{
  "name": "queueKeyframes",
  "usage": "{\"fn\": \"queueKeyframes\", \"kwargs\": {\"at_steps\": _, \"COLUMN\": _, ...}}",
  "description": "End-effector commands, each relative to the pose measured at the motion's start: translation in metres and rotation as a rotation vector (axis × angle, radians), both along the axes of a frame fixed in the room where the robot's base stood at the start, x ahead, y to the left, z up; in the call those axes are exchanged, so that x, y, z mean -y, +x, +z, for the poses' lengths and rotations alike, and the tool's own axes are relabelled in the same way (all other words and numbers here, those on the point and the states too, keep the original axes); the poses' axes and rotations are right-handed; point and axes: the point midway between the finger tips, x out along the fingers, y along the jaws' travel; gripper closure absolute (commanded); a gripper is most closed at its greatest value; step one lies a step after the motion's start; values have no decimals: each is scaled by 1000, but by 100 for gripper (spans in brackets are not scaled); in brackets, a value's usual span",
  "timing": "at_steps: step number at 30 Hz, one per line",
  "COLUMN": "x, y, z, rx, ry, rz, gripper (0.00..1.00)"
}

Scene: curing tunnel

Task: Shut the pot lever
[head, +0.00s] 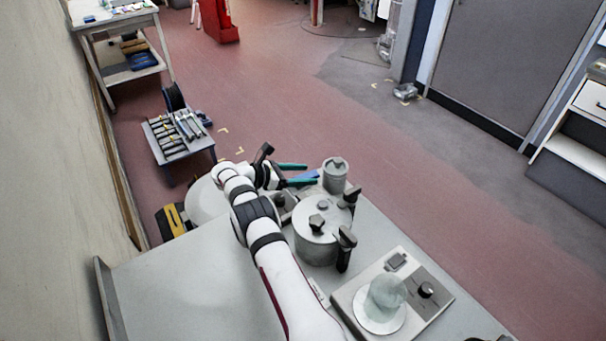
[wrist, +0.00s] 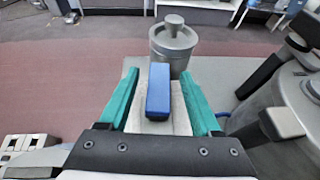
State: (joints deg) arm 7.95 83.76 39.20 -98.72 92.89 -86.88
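The grey pot (head: 315,248) stands on the bench to the right of my arm, with a lid, a dark knob and black clamp handles (head: 346,239) at its rim. It also shows at the right edge of the wrist view (wrist: 285,105). My gripper (head: 309,174) is behind the pot, its teal fingers spread apart. In the wrist view, a blue block-shaped handle (wrist: 158,92) lies between the fingers, with gaps on both sides; it also shows in the head view (head: 303,175). I cannot tell what the blue handle is attached to.
A lidded grey canister (head: 335,178) stands just beyond the fingers. A device with a dial and a glass dome (head: 386,291) sits at the bench's front right. The bench's left part (head: 190,285) is clear. A small rack of tools (head: 176,137) stands past the bench.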

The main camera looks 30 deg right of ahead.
Motion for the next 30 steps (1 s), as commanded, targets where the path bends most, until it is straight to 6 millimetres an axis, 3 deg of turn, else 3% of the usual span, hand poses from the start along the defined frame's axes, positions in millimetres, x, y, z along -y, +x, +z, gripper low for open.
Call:
{"fn": "queueKeyframes", "kwargs": {"at_steps": 8, "x": -8, "y": 2, "z": 3, "rx": 1, "ry": 0, "rz": 2, "gripper": 35}}
{"fn": "queueKeyframes", "kwargs": {"at_steps": 21, "x": -119, "y": 17, "z": 49, "rx": 2, "ry": 1, "rz": 2, "gripper": 35}}
{"fn": "queueKeyframes", "kwargs": {"at_steps": 25, "x": -138, "y": 19, "z": 57, "rx": 1, "ry": 0, "rz": 3, "gripper": 35}}
{"fn": "queueKeyframes", "kwargs": {"at_steps": 30, "x": -145, "y": 19, "z": 60, "rx": -1, "ry": 1, "rz": 0, "gripper": 35}}
